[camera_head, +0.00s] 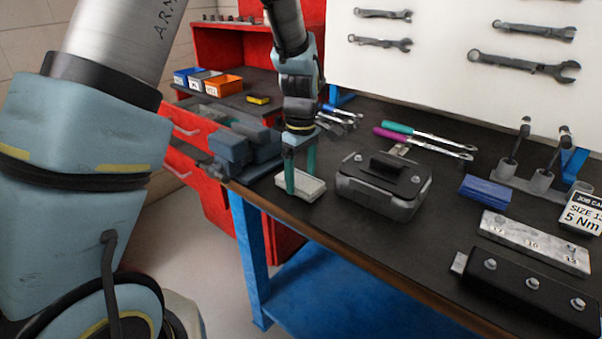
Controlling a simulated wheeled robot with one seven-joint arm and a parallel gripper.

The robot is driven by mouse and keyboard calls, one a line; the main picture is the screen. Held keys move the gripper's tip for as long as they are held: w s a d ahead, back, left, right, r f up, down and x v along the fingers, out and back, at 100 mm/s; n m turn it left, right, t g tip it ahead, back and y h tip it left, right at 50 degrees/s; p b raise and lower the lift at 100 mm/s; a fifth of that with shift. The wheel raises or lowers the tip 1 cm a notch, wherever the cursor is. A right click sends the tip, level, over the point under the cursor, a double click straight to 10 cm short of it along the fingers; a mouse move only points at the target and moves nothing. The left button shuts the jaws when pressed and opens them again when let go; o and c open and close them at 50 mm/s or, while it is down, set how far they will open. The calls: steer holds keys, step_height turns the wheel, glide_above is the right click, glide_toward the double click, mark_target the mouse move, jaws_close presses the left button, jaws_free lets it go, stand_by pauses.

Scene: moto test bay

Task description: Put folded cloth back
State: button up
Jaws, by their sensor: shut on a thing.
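My gripper (301,181) points down over the front left part of the dark workbench top. Its teal fingers are shut on a flat, pale grey-white thing (313,188), which looks like the folded cloth. The near finger covers part of it. It is at or just above the bench top near the front edge; I cannot tell whether it touches.
A grey metal case with a black top (383,184) stands close right of my gripper. A bench vise (243,150) is close left. A blue block-like thing (487,190), a numbered socket rail (534,241) and a black bolt block (530,288) lie right. Ratchets (425,139) lie behind.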

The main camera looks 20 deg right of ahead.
mark_target(301, 179)
steer(key=shift+f, duration=0.1)
steer(key=o, duration=1.1)
step_height(301, 179, up, 12)
steer(key=b, duration=0.2)
steer(key=w+a+f+m, duration=0.2)
steer(key=a+f+m, duration=0.1)
steer(key=a, duration=1.3)
steer(key=s+a+f+m, duration=0.1)
steer(key=s+a, duration=0.1)
steer(key=a, duration=0.2)
steer(key=s+a+f+m+t, duration=0.1)
steer(key=s+a, duration=0.1)
steer(key=a, duration=0.3)
steer(key=s+a+f+m, duration=0.2)
steer(key=a, duration=0.3)
steer(key=shift+a+t, duration=0.1)
steer(key=shift+t, duration=0.2)
